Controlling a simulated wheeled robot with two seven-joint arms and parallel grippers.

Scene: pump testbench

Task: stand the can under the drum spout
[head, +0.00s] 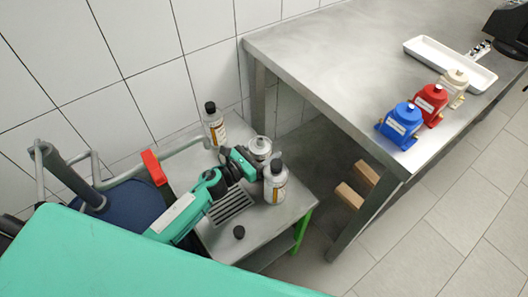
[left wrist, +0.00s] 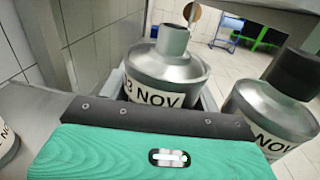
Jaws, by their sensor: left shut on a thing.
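The can (head: 260,146) is silver with a sloping shoulder and an uncapped neck. My left gripper (head: 246,160) is shut on it at the low metal table. In the left wrist view the can (left wrist: 165,75) is upright just beyond the gripper's dark edge, its label reading "NOV". A dark blue drum (head: 124,203) stands left of the table, partly behind my arm. A grey pipe (head: 186,148), seemingly its spout, reaches over the table's back left. The can is right of the pipe's visible end. I cannot tell whether its base touches the table. My right gripper is not in view.
Capped bottles stand behind (head: 214,126) and right (head: 276,185) of the can. A slotted grate (head: 231,207) and a loose black cap (head: 239,232) lie toward the table's front. The large workbench (head: 330,60) holds blue, red and beige pumps and a white tray (head: 450,62).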

